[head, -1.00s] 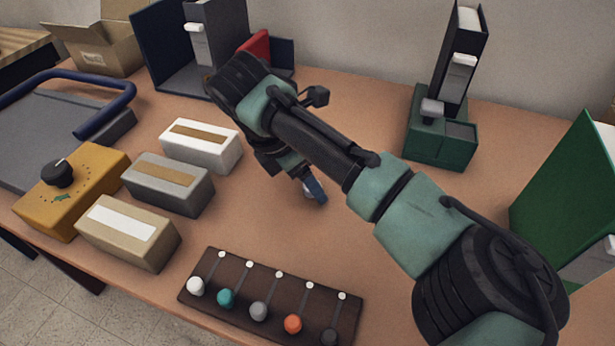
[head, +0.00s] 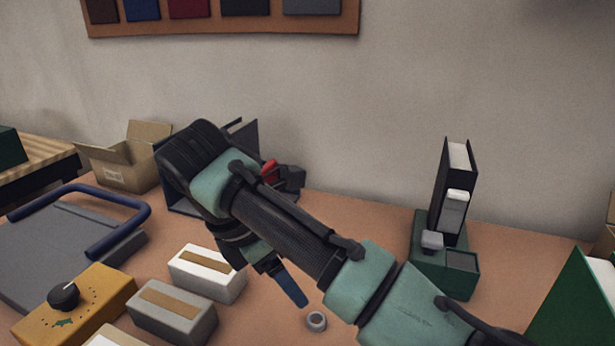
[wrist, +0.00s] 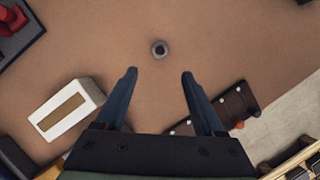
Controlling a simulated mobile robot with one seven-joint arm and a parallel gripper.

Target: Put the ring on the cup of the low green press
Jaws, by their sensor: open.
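The ring (head: 316,321) is small and grey and lies on the brown table; in the wrist view it (wrist: 160,49) is just beyond the fingertips, centred between them. My gripper (wrist: 159,75) is open and empty, with two blue fingers apart. In the head view one blue finger of my gripper (head: 292,287) shows, left of and above the ring. What seems to be the low green press (head: 443,284) stands at the back right, with a green base and a small grey block on top. I cannot clearly make out its cup.
A tall black binder-like piece (head: 456,175) rises at the press. A green slanted thing (head: 575,305) stands at the right edge. White (head: 207,273) and grey (head: 172,311) boxes and a yellow dial box (head: 80,300) lie left. The table between ring and press looks clear.

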